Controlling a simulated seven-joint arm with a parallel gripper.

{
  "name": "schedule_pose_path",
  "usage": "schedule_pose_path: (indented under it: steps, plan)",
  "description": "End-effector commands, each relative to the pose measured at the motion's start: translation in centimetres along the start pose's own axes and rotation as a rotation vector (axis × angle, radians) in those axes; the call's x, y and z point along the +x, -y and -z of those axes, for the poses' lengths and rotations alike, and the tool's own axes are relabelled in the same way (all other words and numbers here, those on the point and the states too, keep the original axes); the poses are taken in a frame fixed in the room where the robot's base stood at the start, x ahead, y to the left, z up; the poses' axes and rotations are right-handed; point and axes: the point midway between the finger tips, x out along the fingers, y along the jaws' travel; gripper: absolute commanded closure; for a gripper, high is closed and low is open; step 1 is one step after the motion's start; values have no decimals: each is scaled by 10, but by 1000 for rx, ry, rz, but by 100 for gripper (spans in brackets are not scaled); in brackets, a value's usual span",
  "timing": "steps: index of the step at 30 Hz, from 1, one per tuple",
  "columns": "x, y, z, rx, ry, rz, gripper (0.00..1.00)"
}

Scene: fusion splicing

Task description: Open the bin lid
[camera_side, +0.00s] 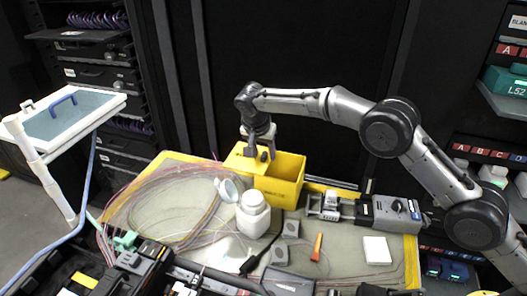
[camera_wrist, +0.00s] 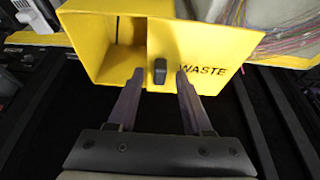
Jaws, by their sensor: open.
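The yellow waste bin (camera_side: 282,187) stands at the back of the work mat; in the wrist view its wall (camera_wrist: 84,30) shows at upper left. Its yellow lid (camera_side: 240,163) covers the left part in the side view and leaves the right part open. In the wrist view the lid (camera_wrist: 205,48) bears the word WASTE and a small dark knob (camera_wrist: 160,70). The open side is left of the knob there. My gripper (camera_side: 258,155) is open over the lid. Its fingertips (camera_wrist: 159,74) are on both sides of the knob, with gaps visible.
A white bottle (camera_side: 253,214) with its round cap open stands in front of the bin. Coiled thin fibres (camera_side: 165,205) lie to the left. A grey device (camera_side: 397,213) is to the right, with a white pad (camera_side: 377,250) in front of it.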

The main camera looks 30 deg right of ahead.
Motion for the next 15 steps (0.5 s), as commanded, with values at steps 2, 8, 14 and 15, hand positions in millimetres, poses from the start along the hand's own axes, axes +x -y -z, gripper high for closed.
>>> schedule_pose_path:
  steps: [2,8,14,15]
  plan:
    - [0,0,0,0,0,-1,50]
    - [-11,0,0,-1,-1,2,50]
    - [-48,1,0,-1,-2,4,50]
    - [-58,1,0,-1,-1,4,50]
